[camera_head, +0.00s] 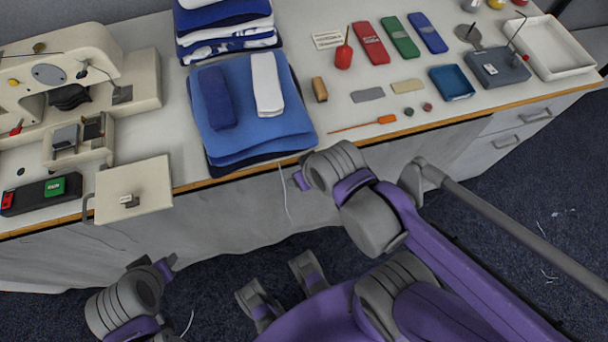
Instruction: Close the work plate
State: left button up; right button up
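The work plate (150,178) is a flat cream square swung out in front of the sewing machine (75,60). It juts toward the table's front edge and bears a small grey piece with a pale tag. The open machine recess (62,155) behind it shows small metal parts. My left gripper (164,264) is below and in front of the plate, apart from it, with only small purple tips showing. My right gripper (299,180) is near the table's front edge, right of the plate and apart from it. Its fingers are mostly hidden by the wrist.
A black control strip (40,193) with red and green buttons lies left of the plate. Folded blue cloths (250,140) are stacked to its right. Small tools, a blue tray (451,82) and a white tray (553,48) occupy the right side. A wooden edge (225,180) borders the table front.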

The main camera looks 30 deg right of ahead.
aim_at(149, 180)
jog(key=j+z, duration=0.3)
jog(key=j, duration=0.75)
jog(key=j+z, duration=0.3)
jog(key=j, duration=0.75)
